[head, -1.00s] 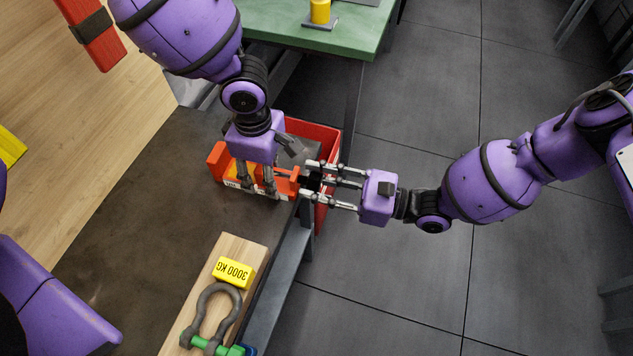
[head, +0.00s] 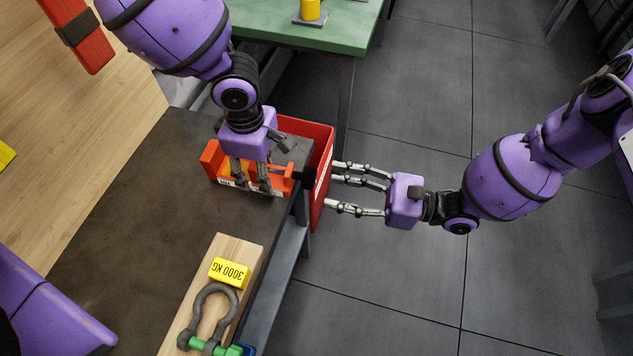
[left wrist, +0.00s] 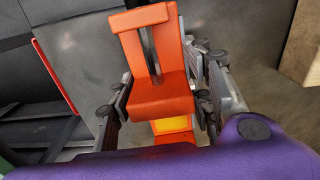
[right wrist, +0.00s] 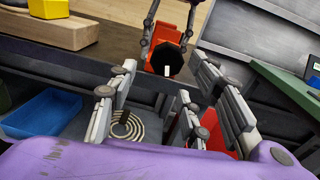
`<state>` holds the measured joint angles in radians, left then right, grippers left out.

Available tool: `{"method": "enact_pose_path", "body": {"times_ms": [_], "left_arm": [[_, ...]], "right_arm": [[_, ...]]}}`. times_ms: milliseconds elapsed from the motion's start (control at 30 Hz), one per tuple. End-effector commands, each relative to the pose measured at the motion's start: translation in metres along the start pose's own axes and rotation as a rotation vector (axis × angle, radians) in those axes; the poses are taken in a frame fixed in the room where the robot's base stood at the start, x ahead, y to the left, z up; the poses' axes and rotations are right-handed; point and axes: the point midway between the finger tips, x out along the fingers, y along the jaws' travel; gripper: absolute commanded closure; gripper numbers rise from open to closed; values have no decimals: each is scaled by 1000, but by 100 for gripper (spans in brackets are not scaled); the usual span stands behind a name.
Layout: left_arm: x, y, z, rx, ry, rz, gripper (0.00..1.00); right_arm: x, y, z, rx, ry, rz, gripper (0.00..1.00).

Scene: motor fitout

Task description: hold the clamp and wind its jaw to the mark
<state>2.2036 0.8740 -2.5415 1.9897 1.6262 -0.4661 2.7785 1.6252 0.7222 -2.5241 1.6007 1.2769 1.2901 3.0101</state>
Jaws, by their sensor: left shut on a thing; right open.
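The orange clamp (head: 213,157) lies on the dark bench top near its right edge. My left gripper (head: 252,186) comes down over it from above and is shut on its body. In the left wrist view the clamp's orange block and slotted arm (left wrist: 163,95) sit between the fingers. The black knob (head: 308,177) of the clamp sticks out at the bench edge; it also shows in the right wrist view (right wrist: 165,58). My right gripper (head: 333,183) is open, fingers pointing at the knob, a short gap to its right. The mark cannot be made out.
A wooden board (head: 223,254) with a yellow 3000 KG block (head: 230,272) and a grey shackle (head: 203,315) lies nearer. A green table (head: 340,39) stands at the back. Floor at right is clear.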

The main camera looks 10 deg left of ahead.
Motion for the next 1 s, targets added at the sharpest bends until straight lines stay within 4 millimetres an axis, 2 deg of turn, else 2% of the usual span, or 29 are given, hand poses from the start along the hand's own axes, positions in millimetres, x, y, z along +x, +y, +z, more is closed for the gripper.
{"method": "enact_pose_path", "body": {"times_ms": [200,567,667,767,1000], "left_arm": [[-1,0,0,2,1,0,85],[-1,0,0,3,2,-1,85],[-1,0,0,3,2,-1,85],[-1,0,0,2,2,-1,85],[-1,0,0,2,2,-1,85]], "right_arm": [[-11,0,1,-1,-2,0,55],[-8,4,-3,-49,-9,7,54],[-1,10,-9,-166,-25,19,54],[7,18,-18,-367,-42,29,54],[17,19,-38,-1038,-60,20,54]]}}
